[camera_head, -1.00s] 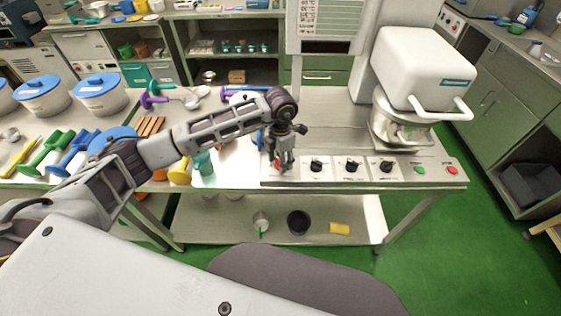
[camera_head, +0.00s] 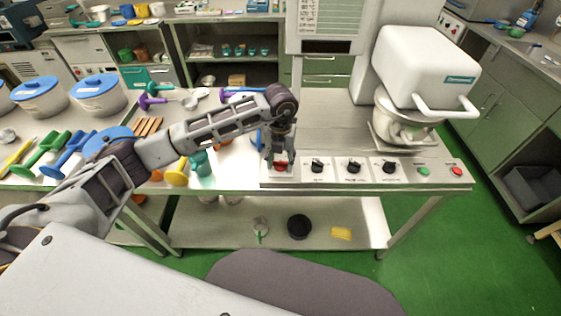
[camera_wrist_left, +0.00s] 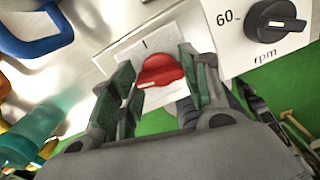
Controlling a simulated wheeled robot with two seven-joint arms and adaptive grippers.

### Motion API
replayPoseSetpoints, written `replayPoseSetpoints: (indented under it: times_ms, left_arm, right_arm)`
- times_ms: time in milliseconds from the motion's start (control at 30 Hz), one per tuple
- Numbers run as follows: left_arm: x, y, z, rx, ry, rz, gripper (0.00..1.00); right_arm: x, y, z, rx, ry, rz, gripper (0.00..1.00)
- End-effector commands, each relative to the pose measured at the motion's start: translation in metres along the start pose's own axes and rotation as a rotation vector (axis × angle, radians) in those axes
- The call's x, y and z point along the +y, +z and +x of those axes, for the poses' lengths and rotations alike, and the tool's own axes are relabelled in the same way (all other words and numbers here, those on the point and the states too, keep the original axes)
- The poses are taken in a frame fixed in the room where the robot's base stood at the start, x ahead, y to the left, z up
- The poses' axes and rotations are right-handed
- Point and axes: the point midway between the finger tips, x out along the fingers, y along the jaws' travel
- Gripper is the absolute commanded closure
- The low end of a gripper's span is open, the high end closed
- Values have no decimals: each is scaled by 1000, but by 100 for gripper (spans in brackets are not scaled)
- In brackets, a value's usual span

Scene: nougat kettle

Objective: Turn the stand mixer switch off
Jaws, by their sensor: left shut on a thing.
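The stand mixer (camera_head: 425,75) is white, with a metal bowl (camera_head: 405,125), and stands at the right end of the bench. The red switch (camera_wrist_left: 161,71) is a rotary knob on a white plate, at the left end of the control panel; it also shows in the head view (camera_head: 280,167). My left gripper (camera_head: 281,163) is at this knob, pointing down at the panel. In the left wrist view my left gripper (camera_wrist_left: 160,80) has a finger on each side of the knob and is shut on it. My right gripper is not in view.
Black knobs (camera_head: 353,166) line the panel to the right, the nearest marked rpm (camera_wrist_left: 275,18). A green button (camera_head: 423,171) and a red button (camera_head: 457,171) follow. Scoops (camera_head: 68,152) and blue-lidded tubs (camera_head: 98,92) lie left. The bench top behind the panel is mostly clear.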

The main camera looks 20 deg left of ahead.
Motion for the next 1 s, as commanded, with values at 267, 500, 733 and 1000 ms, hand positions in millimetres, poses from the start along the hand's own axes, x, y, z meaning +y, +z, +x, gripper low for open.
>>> replayPoseSetpoints:
  times_ms: [267,500,733,1000]
  left_arm:
    - [0,1,-1,-3,-1,-153,78]
    - [0,1,-2,-4,-1,-217,78]
    - [0,1,-2,-4,-1,-229,78]
    - [0,1,-2,-4,-1,-228,49]
  right_arm:
    - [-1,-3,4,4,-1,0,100]
    - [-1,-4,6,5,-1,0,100]
    - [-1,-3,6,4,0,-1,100]
    - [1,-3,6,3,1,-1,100]
